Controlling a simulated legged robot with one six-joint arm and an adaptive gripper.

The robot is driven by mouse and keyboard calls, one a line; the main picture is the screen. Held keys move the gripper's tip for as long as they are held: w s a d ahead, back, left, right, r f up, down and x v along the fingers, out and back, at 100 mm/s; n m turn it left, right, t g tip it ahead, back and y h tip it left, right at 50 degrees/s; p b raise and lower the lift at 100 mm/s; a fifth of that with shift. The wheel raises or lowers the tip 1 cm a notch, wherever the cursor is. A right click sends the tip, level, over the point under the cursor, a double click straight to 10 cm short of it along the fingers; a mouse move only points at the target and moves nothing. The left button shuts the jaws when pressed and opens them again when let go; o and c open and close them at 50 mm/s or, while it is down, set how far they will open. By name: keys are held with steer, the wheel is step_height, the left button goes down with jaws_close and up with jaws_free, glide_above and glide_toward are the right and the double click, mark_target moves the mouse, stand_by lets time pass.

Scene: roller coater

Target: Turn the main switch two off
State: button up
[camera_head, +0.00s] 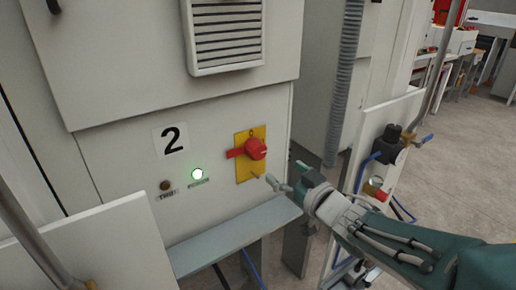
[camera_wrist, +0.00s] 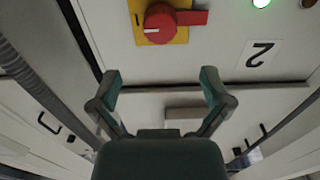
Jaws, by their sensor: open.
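The main switch two is a red rotary knob (camera_head: 255,148) with a red handle on a yellow plate (camera_head: 242,172), on a white cabinet front. Its handle points left, roughly horizontal, in the head view. In the wrist view the red knob (camera_wrist: 160,22) is at the top, with its handle pointing right. A "2" label (camera_head: 173,139) is left of the switch; it also shows in the wrist view (camera_wrist: 261,54). My gripper (camera_head: 283,178) is open and empty, below and right of the knob, apart from it. Both fingers (camera_wrist: 160,88) show spread in the wrist view.
A lit green lamp (camera_head: 197,174) and a dark "trip" lamp (camera_head: 166,185) are left of the switch. A grey ledge (camera_head: 225,235) juts out below. A vent (camera_head: 226,35) is above. A corrugated hose (camera_head: 343,80) and a panel with a black fitting (camera_head: 388,143) stand at right.

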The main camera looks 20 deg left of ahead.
mark_target(260, 152)
steer(key=x, duration=1)
steer(key=shift+w+a, duration=0.2)
steer(key=shift+a, duration=0.1)
steer(key=c, duration=1.2)
